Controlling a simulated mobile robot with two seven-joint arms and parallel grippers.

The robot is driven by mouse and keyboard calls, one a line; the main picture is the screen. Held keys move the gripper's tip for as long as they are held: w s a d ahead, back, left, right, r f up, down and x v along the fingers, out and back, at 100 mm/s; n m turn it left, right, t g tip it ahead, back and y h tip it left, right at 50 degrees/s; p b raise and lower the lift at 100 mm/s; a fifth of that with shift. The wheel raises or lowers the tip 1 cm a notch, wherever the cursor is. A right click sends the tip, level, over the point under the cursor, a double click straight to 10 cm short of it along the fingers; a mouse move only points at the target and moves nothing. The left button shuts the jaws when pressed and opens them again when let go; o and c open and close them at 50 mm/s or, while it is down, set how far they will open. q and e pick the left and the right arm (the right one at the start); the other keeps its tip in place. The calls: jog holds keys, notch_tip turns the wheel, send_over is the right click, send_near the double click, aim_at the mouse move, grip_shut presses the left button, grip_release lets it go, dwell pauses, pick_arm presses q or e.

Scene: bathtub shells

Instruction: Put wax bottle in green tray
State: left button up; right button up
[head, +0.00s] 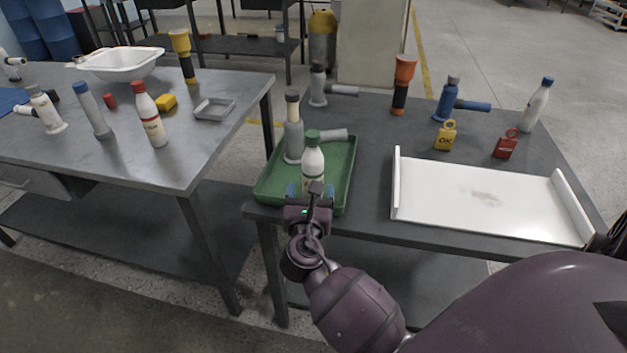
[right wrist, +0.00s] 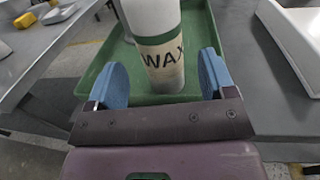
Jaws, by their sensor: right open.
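The wax bottle (head: 313,163) is white with a green cap and stands upright in the near part of the green tray (head: 338,192). In the right wrist view the bottle (right wrist: 155,40) shows its WAX label, and its base appears to rest on the tray floor (right wrist: 112,70). My right gripper (head: 309,190) is at the tray's near edge. It is open, its blue fingers on either side of the bottle's lower part in the right wrist view (right wrist: 165,80), with gaps visible. My left gripper is out of view.
A grey tool with a cream top (head: 294,135) and a side handle stands in the tray behind the bottle. A white panel (head: 485,200) lies to the right. Several bottles, torches and tags stand farther back. A second table (head: 190,150) is on the left, across a gap.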

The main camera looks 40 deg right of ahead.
jog(key=v, duration=0.7)
jog(key=s+f+m+g+y, duration=0.2)
jog(key=s+f+m+y, duration=0.7)
jog(key=f+m, duration=0.35)
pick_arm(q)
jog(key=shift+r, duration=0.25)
pick_arm(e)
jog(key=s+f+m+g+y, duration=0.1)
jog(key=s+f+m+y, duration=0.2)
jog(key=s+m, duration=0.9)
jog(key=shift+m, duration=0.95)
jog(key=shift+s+a, duration=0.1)
pick_arm(q)
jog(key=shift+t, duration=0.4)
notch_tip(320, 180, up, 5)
jog(key=p, duration=0.6)
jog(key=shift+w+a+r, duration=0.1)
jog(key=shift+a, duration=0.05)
pick_arm(e)
jog(key=shift+t, duration=0.4)
jog(key=r, duration=0.5)
jog(key=shift+w+r, duration=0.2)
jog(key=shift+r, duration=0.05)
